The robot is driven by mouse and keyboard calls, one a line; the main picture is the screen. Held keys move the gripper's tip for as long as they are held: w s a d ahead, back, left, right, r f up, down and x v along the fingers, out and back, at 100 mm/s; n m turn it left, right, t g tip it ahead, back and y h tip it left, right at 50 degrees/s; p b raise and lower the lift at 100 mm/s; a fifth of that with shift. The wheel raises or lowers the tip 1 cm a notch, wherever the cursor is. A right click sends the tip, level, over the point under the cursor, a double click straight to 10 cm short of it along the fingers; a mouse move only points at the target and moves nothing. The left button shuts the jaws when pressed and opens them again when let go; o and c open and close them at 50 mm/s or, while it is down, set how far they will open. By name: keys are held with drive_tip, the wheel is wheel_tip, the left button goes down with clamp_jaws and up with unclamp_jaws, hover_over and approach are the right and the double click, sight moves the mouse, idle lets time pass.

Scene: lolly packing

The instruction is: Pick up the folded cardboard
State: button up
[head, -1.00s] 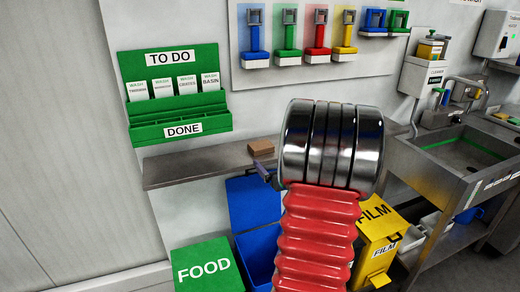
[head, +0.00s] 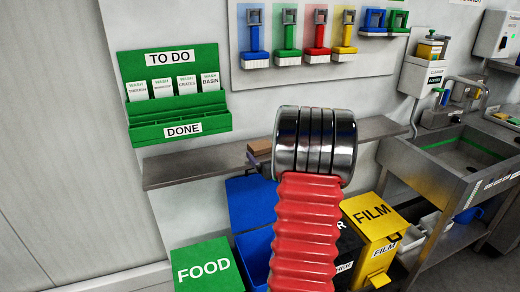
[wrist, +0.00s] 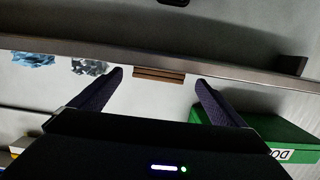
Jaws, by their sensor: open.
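The folded cardboard (head: 260,145) is a small flat brown stack on the grey metal shelf (head: 195,168) below the green card board. In the wrist view the cardboard (wrist: 158,75) lies ahead, between the lines of my two fingers and apart from them. My gripper (wrist: 159,84) is open and empty, with a dark finger on each side. In the head view my silver wrist and red sleeve hide most of the gripper; only a dark finger shows just in front of the cardboard.
Below the shelf stand a green FOOD bin (head: 205,267), an open blue bin (head: 252,205) and a yellow FILM bin (head: 372,230). A steel sink (head: 460,155) is at right. Blue (wrist: 33,60) and grey (wrist: 88,67) crumpled pieces show left of the cardboard in the wrist view.

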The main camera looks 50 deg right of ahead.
sight(264, 150)
drive_tip(key=shift+x, duration=2.25)
drive_tip(key=shift+c, duration=0.5)
drive_tip(key=c, duration=1)
drive_tip(key=shift+r, duration=0.15)
wheel_tip(264, 150, up, 10)
drive_tip(key=shift+f, duration=0.1)
